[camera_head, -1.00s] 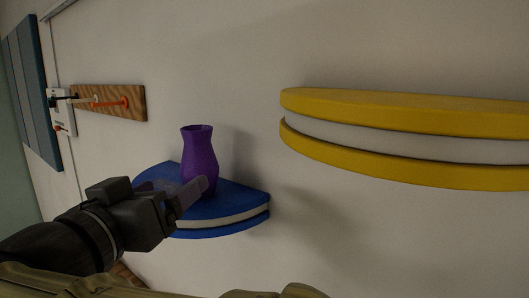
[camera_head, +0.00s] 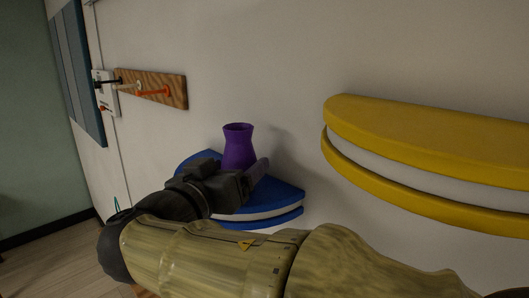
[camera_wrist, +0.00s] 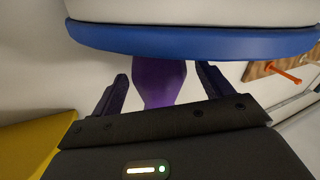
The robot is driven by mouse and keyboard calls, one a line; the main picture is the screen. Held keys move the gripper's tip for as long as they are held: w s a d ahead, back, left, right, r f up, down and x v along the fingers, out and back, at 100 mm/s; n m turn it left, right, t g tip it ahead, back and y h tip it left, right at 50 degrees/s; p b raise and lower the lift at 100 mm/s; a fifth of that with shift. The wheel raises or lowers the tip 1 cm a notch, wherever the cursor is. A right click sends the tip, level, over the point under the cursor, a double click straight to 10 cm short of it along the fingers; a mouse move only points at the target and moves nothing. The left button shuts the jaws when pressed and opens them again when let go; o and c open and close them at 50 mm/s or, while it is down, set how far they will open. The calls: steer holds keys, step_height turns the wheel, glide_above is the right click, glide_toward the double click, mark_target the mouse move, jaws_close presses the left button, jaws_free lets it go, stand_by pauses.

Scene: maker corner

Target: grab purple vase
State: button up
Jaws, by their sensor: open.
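The purple vase (camera_head: 238,145) stands upright on the blue shelf (camera_head: 284,194) on the wall. My gripper (camera_head: 246,178) is in front of the vase at the shelf and hides its lower part in the head view. In the wrist view, the vase (camera_wrist: 158,80) shows between the two spread fingers of my gripper (camera_wrist: 163,85), with a gap on each side. The blue shelf edge (camera_wrist: 190,43) crosses the top of that view. The jaws are open, and I cannot tell how deep the vase sits between them.
A larger yellow shelf (camera_head: 430,135) juts from the wall to the right, higher than the blue one. A wooden rack (camera_head: 165,89) with an orange hook (camera_head: 152,93) hangs at the upper left, beside a blue-grey panel (camera_head: 77,75). Bare wall lies between the shelves.

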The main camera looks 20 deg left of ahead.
mark_target(242, 162)
steer(key=shift+w+d+r+p, duration=0.1)
steer(key=shift+w+r+p, duration=0.05)
steer(key=shift+w+p, duration=0.3)
steer(key=shift+w+d+r+p, duration=0.1)
steer(key=shift+w+p, duration=0.2)
steer(key=shift+w, duration=0.25)
steer(key=shift+w+f, duration=0.25)
steer(key=shift+w, duration=0.25)
steer(key=shift+w, duration=0.15)
steer(key=c, duration=1.1)
steer(key=shift+s, duration=0.2)
